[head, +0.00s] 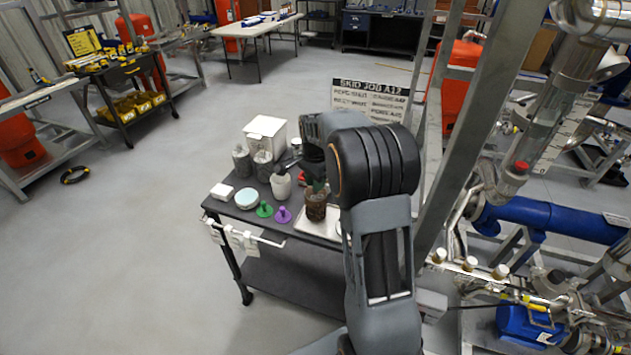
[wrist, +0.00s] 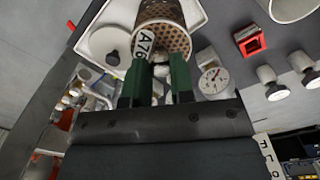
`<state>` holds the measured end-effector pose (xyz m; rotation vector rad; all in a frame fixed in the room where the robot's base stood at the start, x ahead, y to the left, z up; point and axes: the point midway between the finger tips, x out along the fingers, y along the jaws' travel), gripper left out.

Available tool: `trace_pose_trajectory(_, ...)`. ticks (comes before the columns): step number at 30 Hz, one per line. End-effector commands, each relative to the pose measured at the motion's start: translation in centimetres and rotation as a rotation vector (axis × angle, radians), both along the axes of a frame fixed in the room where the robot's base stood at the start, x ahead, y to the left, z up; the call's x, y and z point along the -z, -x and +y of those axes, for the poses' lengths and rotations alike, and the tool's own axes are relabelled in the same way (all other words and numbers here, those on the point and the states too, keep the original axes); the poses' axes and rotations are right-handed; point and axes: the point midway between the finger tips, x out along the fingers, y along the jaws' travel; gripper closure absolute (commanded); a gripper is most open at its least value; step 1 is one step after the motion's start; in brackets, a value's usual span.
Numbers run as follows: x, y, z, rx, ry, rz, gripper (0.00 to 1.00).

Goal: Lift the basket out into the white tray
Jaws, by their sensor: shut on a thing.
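The basket (head: 316,206) is a brown perforated cylinder, hanging below my gripper (head: 316,184) at the cart's right side in the head view. The white tray (head: 333,237) lies under it, partly hidden by my arm. In the wrist view my gripper (wrist: 161,78) has its green fingers closed at the basket's near end, beside a white A76 tag. Whether the basket touches the tray floor cannot be told. A white round disc (wrist: 110,43) lies in the tray beside the basket.
On the cart stand a white box (head: 265,132), grey cylinders (head: 242,162), a white vessel (head: 281,187), a teal disc (head: 247,198), and green (head: 264,209) and purple (head: 283,214) pieces. A gauge (wrist: 214,80) and red block (wrist: 250,41) lie near the tray. A steel frame post (head: 460,130) rises right.

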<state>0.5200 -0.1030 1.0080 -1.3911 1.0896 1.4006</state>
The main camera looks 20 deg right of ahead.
Motion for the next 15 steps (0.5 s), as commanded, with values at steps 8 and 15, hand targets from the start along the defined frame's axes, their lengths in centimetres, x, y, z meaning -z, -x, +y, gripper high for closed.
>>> trace_pose_trajectory(8,0.0,-0.01,0.0,0.0,0.0,0.0,0.91)
trace_pose_trajectory(15,0.43,0.0,0.0,0.0,0.0,0.0,0.91)
